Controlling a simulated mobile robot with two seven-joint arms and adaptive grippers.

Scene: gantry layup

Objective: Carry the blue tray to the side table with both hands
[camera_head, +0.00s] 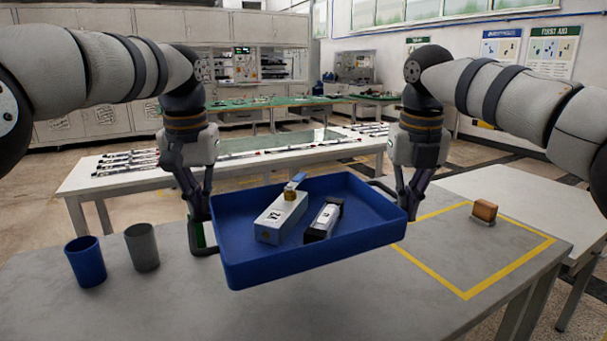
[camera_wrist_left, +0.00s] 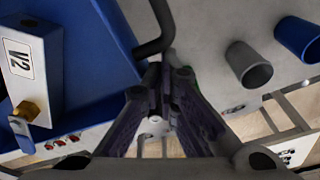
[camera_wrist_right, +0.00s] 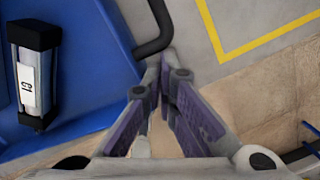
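The blue tray (camera_head: 318,261) is held between my two grippers, turned at an angle and seemingly raised over the grey table (camera_head: 150,310). It carries a box-shaped part marked V2 (camera_head: 281,217) with a brass fitting and blue lever, and a smaller black-ended silver part (camera_head: 323,220). My left gripper (camera_head: 203,215) is shut on the tray's left dark handle (camera_wrist_left: 155,42). My right gripper (camera_head: 410,212) is shut on the right handle (camera_wrist_right: 158,40). A pale table (camera_head: 530,190) stands at the right, beyond the grey one; which is the side table is unclear.
A blue cup (camera_head: 86,263) and a grey cup (camera_head: 142,247) stand left of the tray. A yellow outline (camera_head: 430,262) marks clear grey tabletop at right; a small orange-brown block (camera_head: 485,211) sits near its far side. A white table (camera_head: 130,178) with strips stands behind.

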